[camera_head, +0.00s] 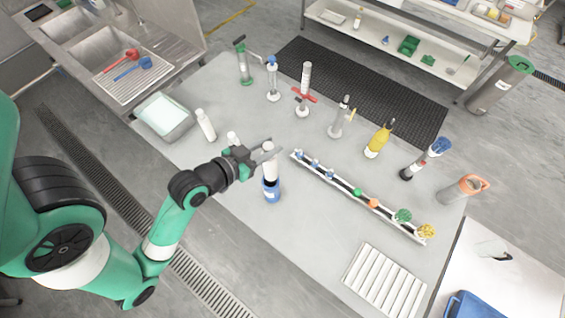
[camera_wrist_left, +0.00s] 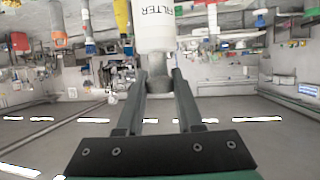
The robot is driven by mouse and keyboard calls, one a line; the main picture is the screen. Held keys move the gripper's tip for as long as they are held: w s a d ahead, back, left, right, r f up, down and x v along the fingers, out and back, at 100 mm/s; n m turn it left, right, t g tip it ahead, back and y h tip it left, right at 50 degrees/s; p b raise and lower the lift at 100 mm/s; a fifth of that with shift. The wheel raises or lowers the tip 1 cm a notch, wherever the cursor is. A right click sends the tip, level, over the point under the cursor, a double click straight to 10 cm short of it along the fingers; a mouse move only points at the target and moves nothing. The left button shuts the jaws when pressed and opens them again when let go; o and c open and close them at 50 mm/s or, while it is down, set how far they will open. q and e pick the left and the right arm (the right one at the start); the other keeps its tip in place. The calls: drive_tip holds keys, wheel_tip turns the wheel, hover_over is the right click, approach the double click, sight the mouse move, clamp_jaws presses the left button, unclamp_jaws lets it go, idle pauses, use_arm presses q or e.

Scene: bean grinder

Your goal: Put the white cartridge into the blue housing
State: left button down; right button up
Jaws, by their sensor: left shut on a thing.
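The white cartridge (camera_head: 269,171) is upright in the grasp of my left gripper (camera_head: 264,151). In the left wrist view the white cartridge (camera_wrist_left: 155,30) carries dark lettering reading FILTER, and the fingers of my left gripper (camera_wrist_left: 158,82) close on its narrow grey end. The blue housing (camera_head: 271,191) stands upright on the grey table, directly below the cartridge in the head view. The cartridge's lower end meets the housing's top in the picture; I cannot tell whether it is inside or just above. My right gripper is not in view.
A long rack (camera_head: 345,185) with coloured pieces lies to the right. Several tall tools and bottles line the far side. A ribbed white tray (camera_head: 385,281) lies at the near right.

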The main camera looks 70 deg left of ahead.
use_arm(q)
drive_tip(key=b, duration=0.8)
hover_over(267, 178)
drive_tip(key=w, duration=0.1)
drive_tip(key=f, duration=0.5)
drive_tip(key=a+f, duration=0.1)
drive_tip(key=f, duration=0.2)
drive_tip(key=shift+w+f, duration=0.15)
wheel_tip(267, 178, down, 5)
drive_tip(key=shift+d+f+b, duration=0.1)
drive_tip(key=shift+f+b, duration=0.1)
drive_tip(key=shift+b, duration=0.7)
drive_tip(key=shift+f, duration=0.35)
drive_tip(key=shift+f+b, duration=0.7)
drive_tip(key=shift+f, duration=1.25)
drive_tip(key=shift+f, duration=0.15)
drive_tip(key=c, duration=0.6)
unclamp_jaws()
drive_tip(key=shift+o, duration=0.2)
